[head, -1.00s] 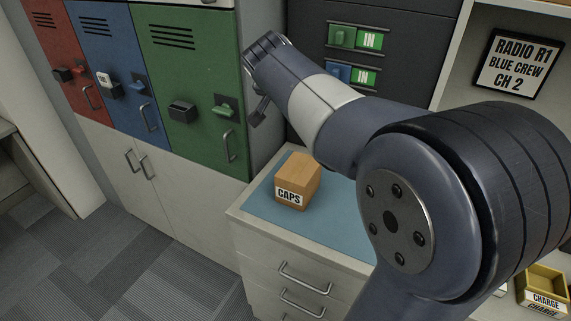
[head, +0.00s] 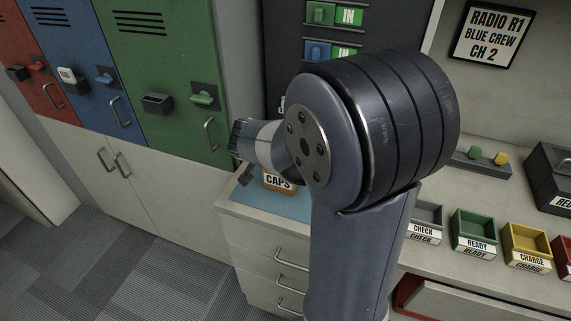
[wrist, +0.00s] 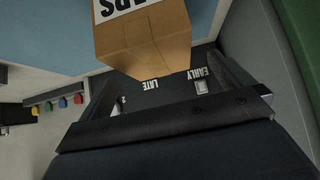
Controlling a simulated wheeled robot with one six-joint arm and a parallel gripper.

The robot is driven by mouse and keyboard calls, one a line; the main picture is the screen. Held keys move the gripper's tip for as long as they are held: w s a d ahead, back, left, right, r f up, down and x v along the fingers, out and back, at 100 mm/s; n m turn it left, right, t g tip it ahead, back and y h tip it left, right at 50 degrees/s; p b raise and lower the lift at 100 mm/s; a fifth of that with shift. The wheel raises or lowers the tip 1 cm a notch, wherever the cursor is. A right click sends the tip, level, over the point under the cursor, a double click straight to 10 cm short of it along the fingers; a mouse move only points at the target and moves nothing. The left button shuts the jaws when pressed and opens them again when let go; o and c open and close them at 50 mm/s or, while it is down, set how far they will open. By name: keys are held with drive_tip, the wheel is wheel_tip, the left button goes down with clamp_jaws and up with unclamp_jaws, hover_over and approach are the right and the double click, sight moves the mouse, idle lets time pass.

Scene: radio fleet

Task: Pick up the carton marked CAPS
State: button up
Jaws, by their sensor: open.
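The tan carton marked CAPS (head: 278,183) sits on the blue mat (head: 296,207) on top of the drawer cabinet. In the head view my arm hides most of it; its label front shows below my wrist. In the wrist view the carton (wrist: 145,45) is large at the top centre, its label cut off by the frame edge. My gripper (wrist: 163,70) is open, its two dark fingers spread wide with the carton seen between and beyond their tips. I see no contact. In the head view my arm hides much of the gripper.
Red, blue and green lockers (head: 165,75) stand close at the left. A dark panel with IN tags (head: 347,50) rises behind the cabinet. On the right a bench holds small trays, including the green READY tray (head: 473,232).

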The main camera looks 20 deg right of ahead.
drive_tip(key=shift+s+f+p+x, duration=0.1)
drive_tip(key=shift+s+p+x, duration=0.1)
drive_tip(key=shift+x, duration=0.7)
drive_tip(key=shift+s+f+p+x, duration=0.1)
drive_tip(key=shift+p+x, duration=0.05)
drive_tip(key=shift+x, duration=0.7)
drive_tip(key=shift+s+f+p+x, duration=0.1)
drive_tip(key=shift+p+x, duration=0.1)
drive_tip(key=shift+x, duration=0.7)
drive_tip(key=shift+a, duration=0.1)
drive_tip(key=shift+c, duration=0.3)
drive_tip(key=c, duration=1)
